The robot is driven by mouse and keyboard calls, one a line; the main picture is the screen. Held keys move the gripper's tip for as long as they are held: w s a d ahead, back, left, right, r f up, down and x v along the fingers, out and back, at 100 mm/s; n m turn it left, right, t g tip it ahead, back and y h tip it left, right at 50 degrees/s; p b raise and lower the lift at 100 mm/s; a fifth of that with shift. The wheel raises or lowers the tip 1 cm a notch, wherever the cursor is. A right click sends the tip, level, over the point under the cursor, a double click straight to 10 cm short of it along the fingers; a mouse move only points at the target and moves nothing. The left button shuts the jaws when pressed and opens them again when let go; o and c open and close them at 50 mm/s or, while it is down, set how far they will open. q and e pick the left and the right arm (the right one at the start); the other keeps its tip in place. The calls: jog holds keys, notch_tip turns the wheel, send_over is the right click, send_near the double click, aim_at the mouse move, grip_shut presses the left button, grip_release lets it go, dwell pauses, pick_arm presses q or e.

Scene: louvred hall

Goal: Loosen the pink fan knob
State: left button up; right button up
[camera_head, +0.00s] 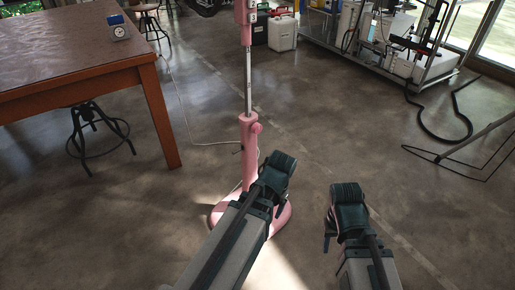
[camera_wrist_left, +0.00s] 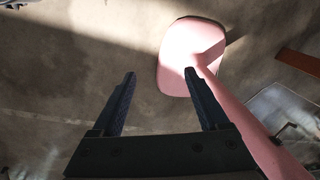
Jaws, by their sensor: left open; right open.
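The pink fan knob (camera_head: 257,128) is a small round knob on the right side of the pink fan's lower column (camera_head: 249,160), just below the bare metal rod. The fan's round pink base (camera_head: 280,217) is on the floor, partly hidden by my left arm. My left gripper (camera_head: 279,180) is in front of the column, lower than the knob in the head view. In the left wrist view, its open jaws (camera_wrist_left: 159,74) are empty, with the pink column right of them; I cannot make out the knob there. My right gripper (camera_head: 340,222) is open and empty, to the right of the base.
A brown table (camera_head: 75,68) with a small blue clock (camera_head: 119,27) stands at left, a stool (camera_head: 97,130) under it. A thin cable (camera_head: 183,115) runs along the floor to the fan. A wheeled metal rack (camera_head: 400,60) and black hose (camera_head: 440,135) are at right. Floor between is clear.

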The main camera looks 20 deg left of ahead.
pick_arm(q)
jog(key=w+a+f+m+t+y+b, duration=0.1)
jog(key=w+a+f+m+y+b, duration=0.4)
jog(key=w+a+f+m+b, duration=0.15)
jog(key=w+d+r+m+t+y, duration=0.1)
jog(key=w+r+m+t+y, duration=0.2)
jog(key=r+m, duration=0.4)
jog(key=w+d+r+m+t+y, duration=0.2)
jog(key=w+r+m+y, duration=0.4)
jog(key=r, duration=0.5)
jog(key=shift+w+d+r+m+t+b, duration=0.25)
jog(key=shift+w+r+m+t+b, duration=0.1)
jog(key=shift+w+m+t, duration=0.45)
pick_arm(e)
notch_tip(320, 180, down, 10)
jog(key=shift+r, duration=0.2)
pick_arm(q)
jog(key=shift+w+a, duration=0.1)
jog(key=shift+a, duration=0.05)
pick_arm(e)
jog(key=shift+w+a, duration=0.1)
jog(key=shift+a, duration=0.05)
